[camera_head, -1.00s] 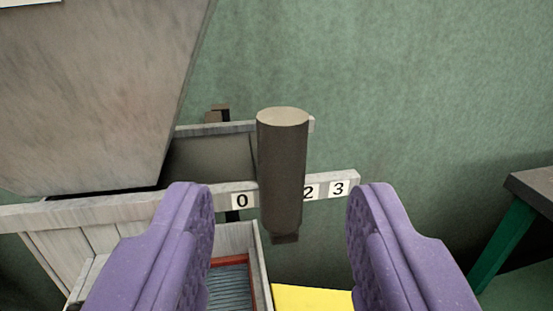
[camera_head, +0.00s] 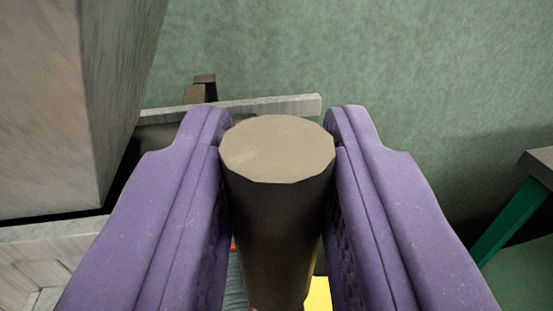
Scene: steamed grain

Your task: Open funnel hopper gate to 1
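The hopper gate's handle (camera_head: 277,215) is a thick dark grey-brown post with a lighter flat top. It stands upright in the middle of the camera view, between the two purple fingers of my gripper (camera_head: 278,135). The fingers are drawn in against its left and right sides and look shut on it. The funnel hopper (camera_head: 50,110) is a large grey slanted body at the left. A pale rail (camera_head: 270,105) runs behind the handle. The numbered scale is hidden behind my fingers and the handle, so no number can be read now.
A pale wooden frame (camera_head: 45,265) lies under the hopper at lower left. A yellow surface (camera_head: 318,293) shows below the handle. A table with a dark top and green leg (camera_head: 508,225) stands at the right. The green wall behind is clear.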

